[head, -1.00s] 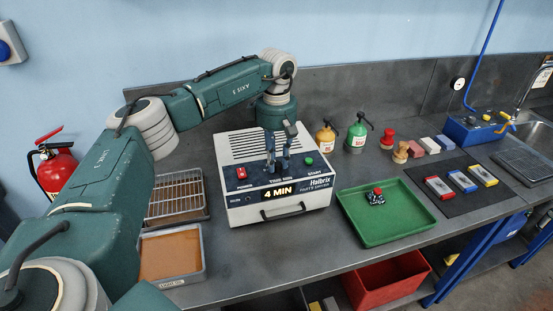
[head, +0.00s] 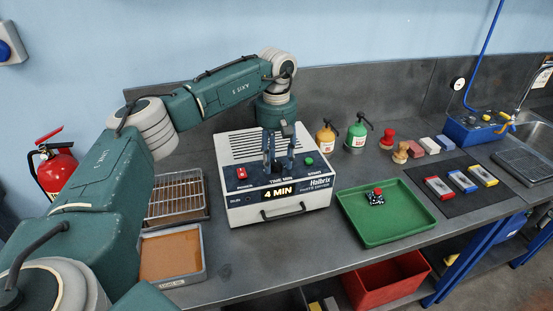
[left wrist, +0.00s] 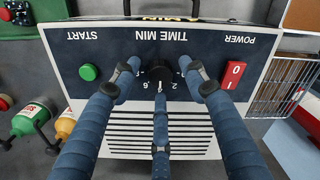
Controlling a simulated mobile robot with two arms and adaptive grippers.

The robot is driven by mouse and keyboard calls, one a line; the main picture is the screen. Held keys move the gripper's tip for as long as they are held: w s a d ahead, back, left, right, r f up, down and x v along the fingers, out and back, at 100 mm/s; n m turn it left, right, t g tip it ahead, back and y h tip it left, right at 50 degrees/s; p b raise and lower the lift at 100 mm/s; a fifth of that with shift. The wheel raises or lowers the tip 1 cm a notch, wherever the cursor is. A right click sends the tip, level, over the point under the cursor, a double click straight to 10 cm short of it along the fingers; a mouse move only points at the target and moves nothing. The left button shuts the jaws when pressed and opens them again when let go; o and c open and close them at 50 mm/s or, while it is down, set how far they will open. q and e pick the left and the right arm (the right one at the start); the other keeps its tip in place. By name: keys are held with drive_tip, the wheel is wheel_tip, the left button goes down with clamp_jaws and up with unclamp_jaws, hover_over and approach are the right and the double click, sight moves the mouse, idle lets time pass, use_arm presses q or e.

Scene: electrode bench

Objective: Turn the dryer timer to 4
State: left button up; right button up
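The dryer (head: 240,214) is a white box with a dark blue control panel on the bench, and its display (head: 279,191) reads 4 MIN. The black timer knob (left wrist: 158,74) sits in the middle of the panel under TIME MIN in the left wrist view. My left gripper (head: 279,170) points down over the panel. In the left wrist view its fingers (left wrist: 162,76) stand apart around the knob, with gaps on the left and right sides. The third finger points toward the knob's lower side. In the head view the fingers largely hide the knob. My right gripper is not in view.
The red power switch (left wrist: 232,75) and green start button (left wrist: 89,72) flank the knob. Orange (head: 326,139) and green bottles (head: 357,134) stand behind on the right.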

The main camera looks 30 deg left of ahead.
sight(276, 163)
use_arm(q)
wheel_tip(276, 163, up, 12)
idle(0.6)
drive_tip(key=shift+s+f, duration=0.1)
drive_tip(key=shift+f, duration=0.05)
idle(0.4)
